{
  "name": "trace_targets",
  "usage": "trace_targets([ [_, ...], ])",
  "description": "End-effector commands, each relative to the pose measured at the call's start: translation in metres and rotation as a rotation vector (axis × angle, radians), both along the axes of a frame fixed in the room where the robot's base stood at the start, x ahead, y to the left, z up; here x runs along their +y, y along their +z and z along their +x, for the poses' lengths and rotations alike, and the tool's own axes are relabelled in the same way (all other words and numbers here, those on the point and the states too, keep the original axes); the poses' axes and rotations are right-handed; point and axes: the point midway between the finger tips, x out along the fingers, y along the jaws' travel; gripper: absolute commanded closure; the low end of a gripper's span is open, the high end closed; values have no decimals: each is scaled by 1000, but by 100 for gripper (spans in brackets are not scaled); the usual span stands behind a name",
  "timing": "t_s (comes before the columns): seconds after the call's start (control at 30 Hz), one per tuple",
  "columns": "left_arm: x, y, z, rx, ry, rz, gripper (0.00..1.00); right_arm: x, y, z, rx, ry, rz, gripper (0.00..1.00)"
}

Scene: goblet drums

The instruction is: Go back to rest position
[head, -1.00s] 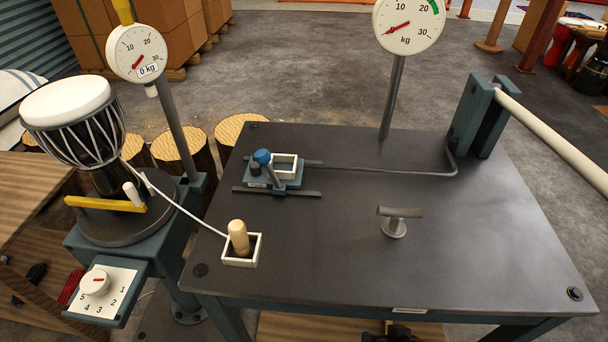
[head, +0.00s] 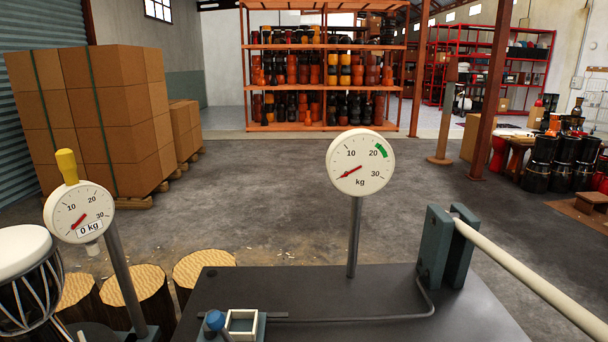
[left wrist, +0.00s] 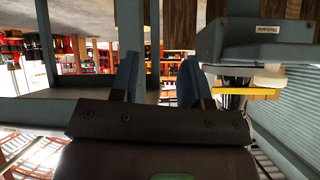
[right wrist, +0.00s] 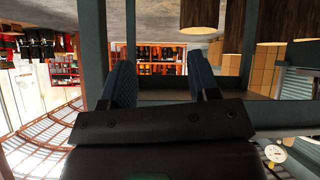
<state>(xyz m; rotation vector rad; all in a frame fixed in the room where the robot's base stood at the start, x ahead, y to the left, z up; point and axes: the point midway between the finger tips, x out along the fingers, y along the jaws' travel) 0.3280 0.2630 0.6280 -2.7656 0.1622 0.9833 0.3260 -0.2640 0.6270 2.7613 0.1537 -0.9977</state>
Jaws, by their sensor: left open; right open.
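My left gripper (left wrist: 155,82) shows in the left wrist view with its two blue fingers apart and nothing between them. My right gripper (right wrist: 160,82) shows in the right wrist view, also with its fingers apart and empty. Neither gripper is in the head view. In the head view the dark work table (head: 390,322) is in front of me, with a kg dial gauge (head: 360,160) on a post. A goblet drum (head: 30,285) with a white head stands at the left edge, partly cut off, beside a second gauge (head: 79,212) marked 0 kg.
A blue-knobbed fixture with a white square frame (head: 243,322) sits on the table. A blue-grey bracket (head: 447,245) carries a long white bar at the right. Log stumps (head: 138,295), stacked cartons (head: 95,120) and an orange drum rack (head: 322,85) stand beyond. The floor between is open.

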Motion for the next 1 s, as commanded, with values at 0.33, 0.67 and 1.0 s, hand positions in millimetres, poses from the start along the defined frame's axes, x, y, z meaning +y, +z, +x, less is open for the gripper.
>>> trace_targets([
  [0.33, 6, 64, 6, -86, 50, -31, 57, -5, 67, 9, -98, -44, 34, 45],
  [0.67, 9, 101, -1, -94, 95, -67, 57, -8, 102, 1, -105, -88, 69, 45],
  [1.0, 10, 101, -7, -77, 108, -78, 57, -8, 103, -5, -88, -101, 80, 45],
])
